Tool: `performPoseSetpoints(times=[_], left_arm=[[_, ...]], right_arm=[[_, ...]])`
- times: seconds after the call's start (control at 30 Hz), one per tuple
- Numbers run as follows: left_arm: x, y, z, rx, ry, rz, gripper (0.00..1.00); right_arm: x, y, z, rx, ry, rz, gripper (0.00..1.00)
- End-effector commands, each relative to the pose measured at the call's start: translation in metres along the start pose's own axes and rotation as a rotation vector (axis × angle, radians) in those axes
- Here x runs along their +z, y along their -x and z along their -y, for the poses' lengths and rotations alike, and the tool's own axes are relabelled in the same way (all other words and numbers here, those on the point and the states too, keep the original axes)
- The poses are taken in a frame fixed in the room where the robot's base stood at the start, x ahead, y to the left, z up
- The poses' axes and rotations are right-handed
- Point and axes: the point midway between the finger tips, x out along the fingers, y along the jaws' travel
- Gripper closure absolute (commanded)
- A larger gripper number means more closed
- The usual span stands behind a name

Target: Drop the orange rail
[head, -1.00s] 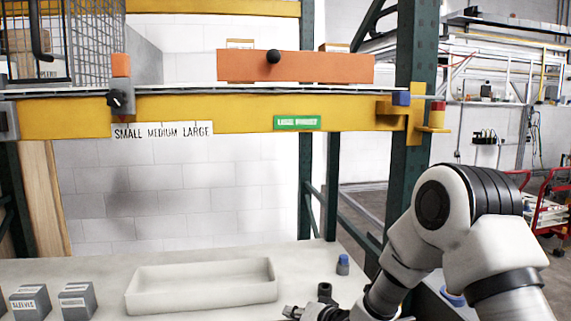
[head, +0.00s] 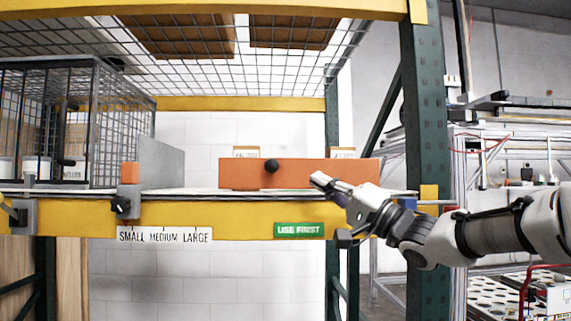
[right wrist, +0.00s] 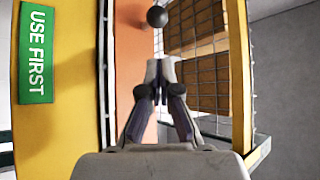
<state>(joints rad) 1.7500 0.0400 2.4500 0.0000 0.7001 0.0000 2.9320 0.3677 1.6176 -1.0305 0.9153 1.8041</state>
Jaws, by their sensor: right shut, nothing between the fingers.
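The orange rail (head: 325,172) is a long flat bar standing along the front of the shelf, with a black ball knob (head: 271,166) near its middle. In the right wrist view the orange rail (right wrist: 134,45) runs upright behind my fingers, with the black knob (right wrist: 157,17) above the fingertips. My right gripper (head: 318,179) is in front of the rail's right half, to the right of and slightly below the knob. It is shut and empty; its fingertips (right wrist: 160,66) meet in the right wrist view. I cannot tell whether it touches the rail. My left gripper is not in view.
The yellow shelf beam (head: 240,220) carries a green USE FIRST sign (head: 299,230) and a SMALL MEDIUM LARGE label (head: 164,235). A wire cage (head: 75,125) stands farther left. A green post (head: 425,120) is at right.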

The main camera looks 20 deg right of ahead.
Motion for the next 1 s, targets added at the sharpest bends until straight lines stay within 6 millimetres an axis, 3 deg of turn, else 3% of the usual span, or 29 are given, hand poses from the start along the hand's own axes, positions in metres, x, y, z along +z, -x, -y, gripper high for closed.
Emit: performPoseSetpoints(times=[0.27,0.7,1.0], left_arm=[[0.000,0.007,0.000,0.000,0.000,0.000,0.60],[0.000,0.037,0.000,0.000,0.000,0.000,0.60],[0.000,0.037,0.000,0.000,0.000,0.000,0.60]], right_arm=[[-0.001,-0.015,0.000,0.003,0.002,0.000,1.00],[-0.001,-0.093,0.000,0.003,0.001,0.000,1.00],[0.000,-0.100,-0.002,0.002,0.000,-0.001,1.00]])
